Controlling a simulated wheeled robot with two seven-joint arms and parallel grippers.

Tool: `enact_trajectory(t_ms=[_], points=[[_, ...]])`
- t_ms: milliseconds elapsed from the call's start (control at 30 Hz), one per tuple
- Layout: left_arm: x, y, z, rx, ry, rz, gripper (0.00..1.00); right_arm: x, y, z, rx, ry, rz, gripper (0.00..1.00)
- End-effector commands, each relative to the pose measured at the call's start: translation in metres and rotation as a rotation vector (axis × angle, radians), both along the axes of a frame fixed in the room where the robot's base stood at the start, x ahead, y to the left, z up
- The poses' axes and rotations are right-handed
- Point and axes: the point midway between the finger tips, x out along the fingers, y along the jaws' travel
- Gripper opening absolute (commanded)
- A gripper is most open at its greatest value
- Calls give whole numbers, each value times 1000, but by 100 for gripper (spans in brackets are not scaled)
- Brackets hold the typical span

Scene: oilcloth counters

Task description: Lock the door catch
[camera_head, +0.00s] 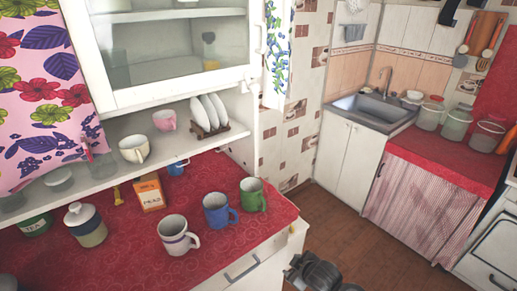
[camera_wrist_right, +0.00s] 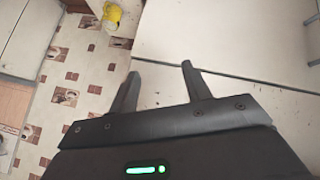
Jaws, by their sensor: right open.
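A white wall cabinet has a glass door (camera_head: 178,42) in the head view, and the door looks shut or nearly so. A slim pale handle or catch (camera_head: 260,38) shows at the door's right edge; it is too small to tell its state. My right gripper (camera_wrist_right: 157,80) is open and empty in the right wrist view, with both dark fingers apart. Pale panels (camera_wrist_right: 235,40) lie beyond its fingertips, and I cannot tell whether they touch. My left gripper is not in view.
Several mugs, including a blue one (camera_head: 217,210), stand on the red oilcloth counter (camera_head: 115,255). Plates (camera_head: 208,112) stand in a rack on the shelf. Floral curtains flank the cabinet. A sink (camera_head: 368,110) is across the room, with open wooden floor (camera_head: 345,220) between.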

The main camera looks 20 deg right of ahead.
Motion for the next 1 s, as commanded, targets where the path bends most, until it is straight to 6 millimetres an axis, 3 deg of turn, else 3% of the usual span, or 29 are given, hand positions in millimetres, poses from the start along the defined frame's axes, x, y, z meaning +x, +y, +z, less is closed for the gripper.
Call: enact_trajectory(t_ms=[33,100,200,367,533,700,833,1000], points=[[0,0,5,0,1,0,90,7,3,37,-20,-48,27,48],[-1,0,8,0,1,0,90,16,6,83,-54,-114,62,48],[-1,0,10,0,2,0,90,35,10,145,-121,-230,138,48],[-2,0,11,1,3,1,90,77,15,224,-251,-421,276,48],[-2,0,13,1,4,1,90,116,19,333,-463,-662,450,48],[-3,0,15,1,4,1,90,131,20,443,-730,-879,610,48],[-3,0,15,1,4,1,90,130,19,494,-883,-968,682,48],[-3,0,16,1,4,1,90,127,18,522,-973,-1013,718,48]])
